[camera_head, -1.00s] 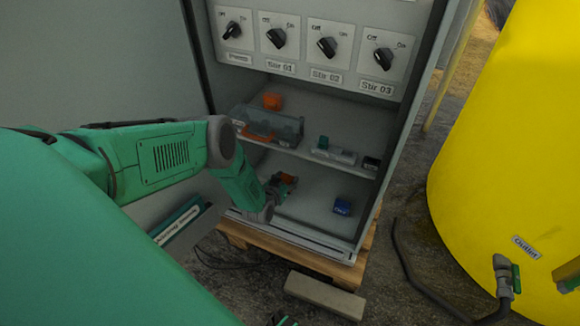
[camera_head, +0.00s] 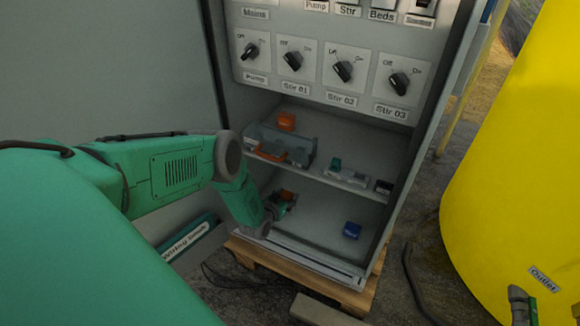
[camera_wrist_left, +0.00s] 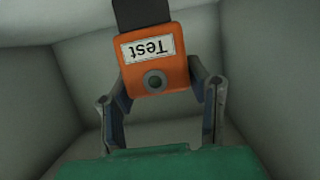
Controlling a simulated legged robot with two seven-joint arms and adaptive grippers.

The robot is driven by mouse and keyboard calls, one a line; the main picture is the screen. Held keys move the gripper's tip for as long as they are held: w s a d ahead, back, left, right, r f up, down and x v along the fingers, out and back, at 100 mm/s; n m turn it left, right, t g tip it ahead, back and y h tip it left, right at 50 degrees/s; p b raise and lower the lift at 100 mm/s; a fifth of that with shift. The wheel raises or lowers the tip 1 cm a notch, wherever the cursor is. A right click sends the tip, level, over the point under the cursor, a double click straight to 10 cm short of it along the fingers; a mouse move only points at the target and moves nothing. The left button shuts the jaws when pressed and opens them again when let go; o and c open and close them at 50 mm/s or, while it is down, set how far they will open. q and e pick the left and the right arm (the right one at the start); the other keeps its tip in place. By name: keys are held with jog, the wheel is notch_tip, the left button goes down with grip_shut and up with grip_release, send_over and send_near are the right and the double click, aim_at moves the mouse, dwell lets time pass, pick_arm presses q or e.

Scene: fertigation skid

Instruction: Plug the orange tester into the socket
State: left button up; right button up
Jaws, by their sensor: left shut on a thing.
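The orange tester (camera_wrist_left: 157,72) has a white "Test" label, upside down in the wrist view, and a round dark feature below it. My left gripper (camera_wrist_left: 158,84) is shut on it, with a finger at each side. A dark block (camera_wrist_left: 138,14) meets the tester's far end; I cannot tell whether it is part of the tester or the socket. In the head view my left gripper (camera_head: 282,203) is inside the cabinet's lower bay, and a little of the orange tester (camera_head: 286,195) shows there. I cannot clearly make out the socket. My right gripper is not in view.
The shelf (camera_head: 330,178) above my gripper holds a clear tray (camera_head: 305,150) with orange items and small modules. A blue block (camera_head: 351,230) stands on the bay floor to the right. Switches (camera_head: 343,72) line the panel above. A yellow tank (camera_head: 510,170) stands at right.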

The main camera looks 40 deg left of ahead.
pick_arm(q)
jog(key=shift+s+a+b, duration=0.1)
jog(key=shift+s+a, duration=0.15)
jog(key=shift+a, duration=0.6)
jog(key=shift+s+a+b, duration=0.15)
jog(key=shift+s+a, duration=0.15)
jog(key=shift+a, duration=0.6)
jog(key=shift+s+a+b, duration=0.1)
jog(key=shift+s+a, duration=0.15)
jog(key=shift+a, duration=0.6)
jog(key=shift+r, duration=0.1)
jog(key=shift+b, duration=0.3)
jog(key=shift+f+b, duration=0.5)
jog(key=shift+f, duration=0.15)
jog(key=shift+f, duration=0.1)
jog(key=shift+f, duration=0.35)
jog(key=shift+f, duration=0.3)
